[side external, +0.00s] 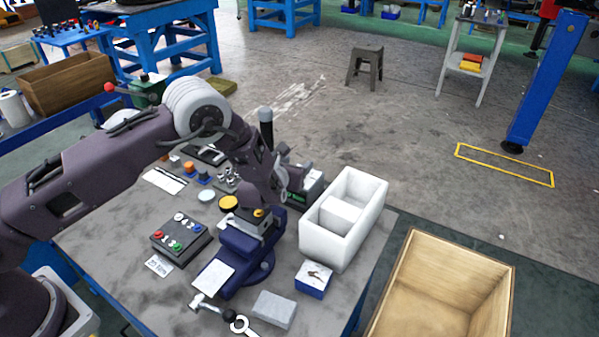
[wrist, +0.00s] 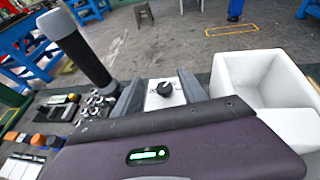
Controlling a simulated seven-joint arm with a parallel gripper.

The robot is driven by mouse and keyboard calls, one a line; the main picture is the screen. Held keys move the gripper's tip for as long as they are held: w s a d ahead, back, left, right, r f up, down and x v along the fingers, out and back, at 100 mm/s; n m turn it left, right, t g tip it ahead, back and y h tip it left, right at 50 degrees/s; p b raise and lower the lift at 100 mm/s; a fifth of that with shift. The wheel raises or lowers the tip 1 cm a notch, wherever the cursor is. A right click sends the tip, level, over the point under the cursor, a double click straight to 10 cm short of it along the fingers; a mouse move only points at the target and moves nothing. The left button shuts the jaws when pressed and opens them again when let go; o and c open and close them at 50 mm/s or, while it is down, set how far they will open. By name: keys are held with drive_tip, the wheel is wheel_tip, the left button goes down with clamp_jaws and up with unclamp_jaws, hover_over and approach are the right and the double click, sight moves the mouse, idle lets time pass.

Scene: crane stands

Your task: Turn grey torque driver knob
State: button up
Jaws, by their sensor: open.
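My gripper (side external: 282,188) is low over the back of the workbench, between the blue vise and the white two-compartment bin. In the wrist view its two grey fingers are apart, with nothing held. A dark knob (wrist: 165,88) with a pale pointer mark sits on a white panel (wrist: 153,101), showing in the gap between the fingers. I cannot tell whether the fingers touch it. In the side view the arm hides the knob; part of a dark device (side external: 312,187) shows beside my gripper. A dark cylinder with a grey top (wrist: 75,45) stands left of the fingers.
The white bin (side external: 345,215) stands close on the right. A wooden crate (side external: 440,290) is off the bench's right side. Small parts (wrist: 95,104) lie left of my gripper.

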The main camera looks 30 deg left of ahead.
drive_tip(key=f, duration=0.1)
drive_tip(key=w+f, duration=0.1)
drive_tip(key=f, duration=0.2)
drive_tip(key=shift+w+a+f, duration=0.15)
drive_tip(key=shift+w+f, duration=0.15)
drive_tip(key=shift+w+a+f, duration=0.1)
drive_tip(key=shift+w+f, duration=0.1)
drive_tip(key=shift+w, duration=0.4)
drive_tip(key=shift+c, duration=0.4)
clamp_jaws()
